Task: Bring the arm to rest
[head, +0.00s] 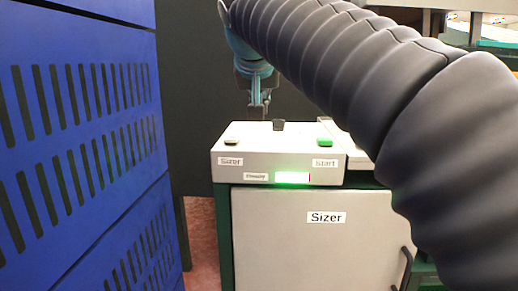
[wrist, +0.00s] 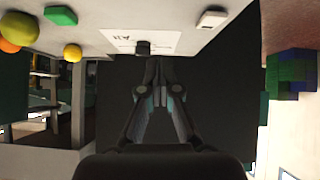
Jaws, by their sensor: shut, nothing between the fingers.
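My gripper (head: 259,108) is in the head view, above the back edge of the sizer's control box (head: 225,158). It points down and its fingers are together with nothing between them. The wrist view shows the same shut fingers (wrist: 159,95), with a dark knob (wrist: 143,48) just beyond their tips. My dark ribbed arm fills the right of the head view and hides part of the sizer.
The box carries a green button (head: 324,142), a pale switch (head: 232,141) and a lit green display (head: 292,178). Blue slatted crates (head: 80,150) stand close at left. The wrist view shows a yellow-green fruit (wrist: 20,28) and a small yellow fruit (wrist: 72,53).

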